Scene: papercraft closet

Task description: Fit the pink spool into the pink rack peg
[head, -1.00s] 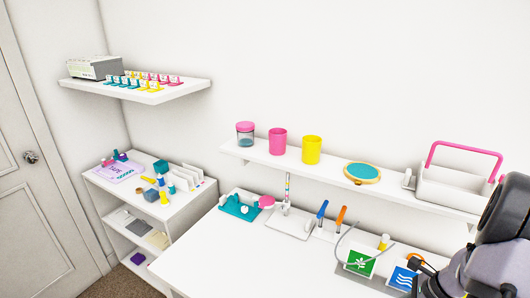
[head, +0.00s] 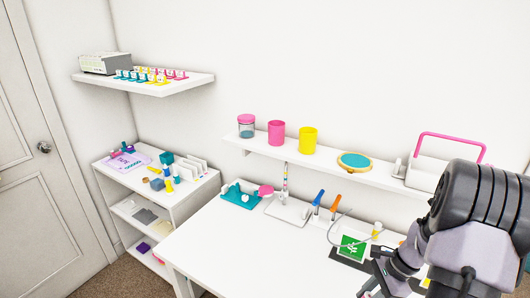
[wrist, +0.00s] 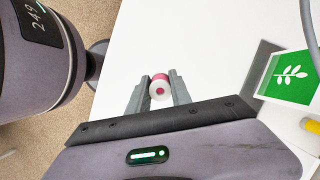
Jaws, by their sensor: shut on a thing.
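My gripper (wrist: 160,79) is shut on the pink spool (wrist: 160,87) in the wrist view. The spool has a pink middle and a white end facing the camera, and it is held between the fingertips above the white table. In the head view my arm is at the lower right; the spool is hard to make out there. On the upper left wall shelf (head: 150,87) small racks with upright pegs stand in rows.
The white table (head: 250,262) has a clear front. A teal holder (head: 240,196), a white tray (head: 289,210) and a green leaf card (head: 352,246) stand along its back. A shelf unit (head: 165,205) with small items stands left of it, below the upper shelf.

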